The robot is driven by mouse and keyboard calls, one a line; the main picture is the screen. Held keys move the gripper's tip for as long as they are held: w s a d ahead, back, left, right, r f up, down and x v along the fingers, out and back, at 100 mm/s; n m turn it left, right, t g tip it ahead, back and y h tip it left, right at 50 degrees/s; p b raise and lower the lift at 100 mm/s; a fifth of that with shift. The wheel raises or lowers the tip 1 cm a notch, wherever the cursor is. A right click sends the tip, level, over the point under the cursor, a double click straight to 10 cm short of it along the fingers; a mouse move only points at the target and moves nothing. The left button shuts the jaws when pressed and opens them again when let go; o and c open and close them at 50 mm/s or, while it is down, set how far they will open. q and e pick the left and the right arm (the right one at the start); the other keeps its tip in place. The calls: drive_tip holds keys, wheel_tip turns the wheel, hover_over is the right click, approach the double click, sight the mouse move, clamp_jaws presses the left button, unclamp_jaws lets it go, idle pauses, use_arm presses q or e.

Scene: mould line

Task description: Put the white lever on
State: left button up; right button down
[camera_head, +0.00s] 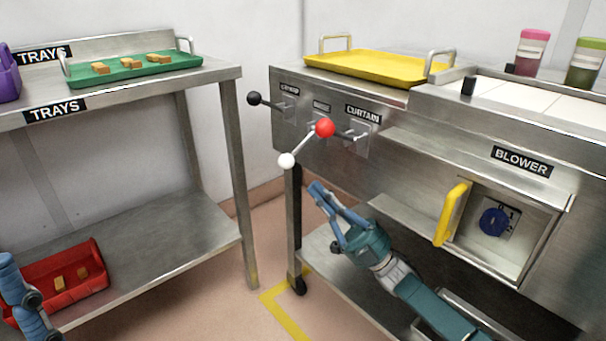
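The white lever has a white ball (287,160) on a thin metal rod that slopes down and left from the middle of three plates on the station's front. My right gripper (318,189) is below and right of the white ball, apart from it, with its blue fingers pointing up and left. Its fingertips look close together with nothing between them. My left gripper (18,290) is partly in view at the lower left edge, in front of a red bin; its fingertips are not clear.
A black-ball lever (254,98) is left of the white one; a red-ball lever (325,128) is close on its right, under the CURTAIN label. A yellow door (452,214) stands open beside a blue knob (493,222). A tray table (226,75) stands left, with floor between.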

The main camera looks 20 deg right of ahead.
drive_tip(key=shift+v, duration=1.45)
